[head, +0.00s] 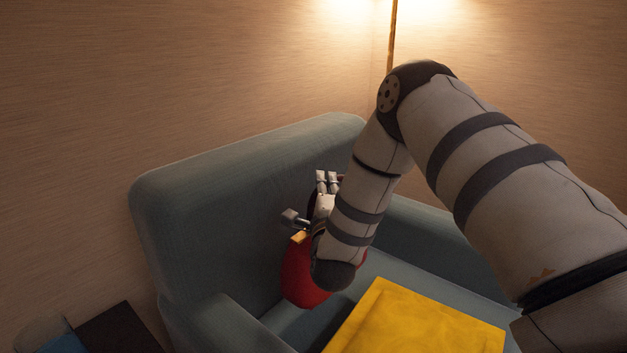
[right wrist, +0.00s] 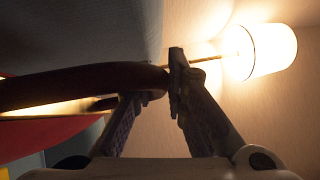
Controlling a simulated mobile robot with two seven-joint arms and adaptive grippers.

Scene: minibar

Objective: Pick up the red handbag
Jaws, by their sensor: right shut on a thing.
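The red handbag (head: 302,275) is on the seat of the blue-grey armchair (head: 240,195), near the backrest. My right gripper (head: 323,205) is at the top of the bag, and my forearm hides part of the bag. In the right wrist view, the bag's dark red curved handle (right wrist: 85,82) runs to the fingers, and part of its red body (right wrist: 45,135) shows at the lower left. The right gripper (right wrist: 162,92) is shut on the handle near its end. I cannot tell whether the bag is clear of the seat. My left gripper is out of view.
A yellow cushion or box (head: 420,325) lies in front of the bag. The chair's backrest and left armrest (head: 215,325) stand close by. A lamp (right wrist: 268,52) glows near the wall. Dark and blue items (head: 115,330) are at the lower left.

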